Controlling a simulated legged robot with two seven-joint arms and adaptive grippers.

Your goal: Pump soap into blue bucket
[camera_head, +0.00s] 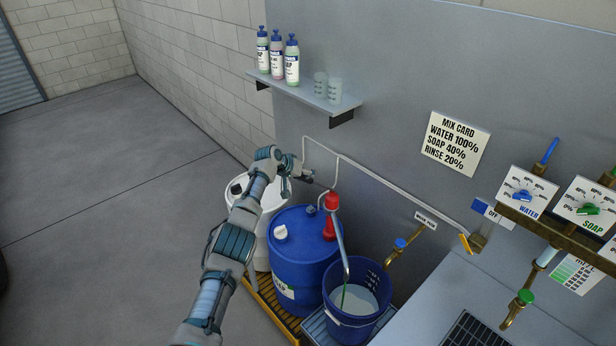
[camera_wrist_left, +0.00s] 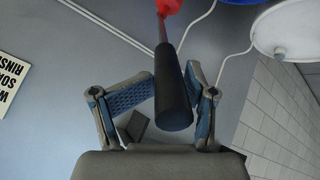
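The blue bucket (camera_head: 369,273) stands on a low grate at the right of the blue soap drum (camera_head: 290,262), with pale liquid inside. A red hand pump (camera_head: 331,216) tops the drum. Its grey spout (camera_head: 342,252) bends down into the bucket, and a thin green streak shows below its end. My left gripper (camera_head: 303,173) is above and behind the drum. In the left wrist view, its fingers (camera_wrist_left: 174,92) lie on both sides of the black pump handle (camera_wrist_left: 174,100) and appear closed against it. My right gripper is not in view.
A white drum (camera_head: 270,205) stands behind the blue one. A shelf (camera_head: 312,95) with bottles and cups is on the wall. A brass water tap (camera_head: 402,244) is near the bucket. Water and soap dials (camera_head: 524,197) are at the right. The floor at left is clear.

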